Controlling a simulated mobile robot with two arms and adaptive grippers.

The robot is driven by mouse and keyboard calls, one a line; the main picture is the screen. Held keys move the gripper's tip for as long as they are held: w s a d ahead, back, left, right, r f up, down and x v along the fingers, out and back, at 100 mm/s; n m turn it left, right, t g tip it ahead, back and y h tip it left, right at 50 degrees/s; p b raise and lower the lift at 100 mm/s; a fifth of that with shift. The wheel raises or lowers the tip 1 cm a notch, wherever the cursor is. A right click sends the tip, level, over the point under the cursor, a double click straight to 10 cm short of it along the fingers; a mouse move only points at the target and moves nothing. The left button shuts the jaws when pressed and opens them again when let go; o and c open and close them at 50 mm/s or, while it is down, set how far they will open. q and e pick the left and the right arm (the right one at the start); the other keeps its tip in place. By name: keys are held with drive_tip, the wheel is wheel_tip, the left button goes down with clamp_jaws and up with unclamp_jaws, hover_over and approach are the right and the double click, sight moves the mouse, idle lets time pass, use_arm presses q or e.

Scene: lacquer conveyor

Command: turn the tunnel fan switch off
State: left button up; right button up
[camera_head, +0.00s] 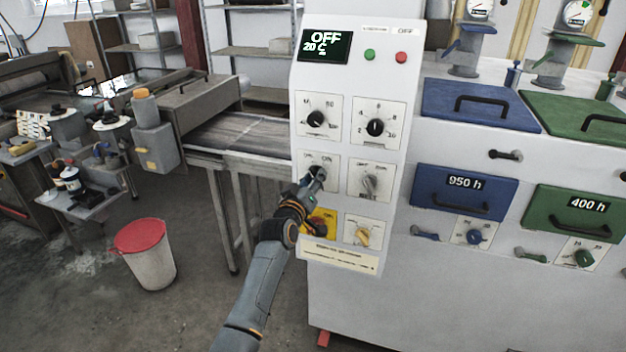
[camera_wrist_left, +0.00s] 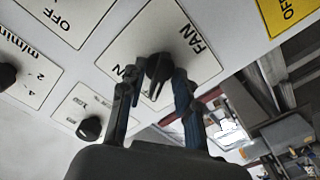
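The fan switch is a black knob (camera_wrist_left: 158,66) on a white plate lettered FAN in the left wrist view. In the head view its plate (camera_head: 331,160) is in the middle row, left column of the white control panel (camera_head: 345,270). My left gripper (camera_head: 316,178) is at this plate and hides part of it. The gripper looks open. Which way the knob points is partly hidden. My right gripper is not in view.
The panel also bears other dials (camera_head: 375,127), a yellow plate (camera_head: 322,221) just below the gripper, green and red buttons (camera_head: 401,58) and a display (camera_head: 325,46) reading OFF, 20 C. A conveyor (camera_head: 240,135) runs left. A red-lidded bin (camera_head: 148,262) stands on the floor.

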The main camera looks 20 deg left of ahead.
use_arm(q)
drive_tip(key=shift+s, duration=0.1)
drive_tip(key=s, duration=1.1)
drive_tip(key=shift+s+a, duration=0.2)
drive_tip(key=shift+s, duration=0.2)
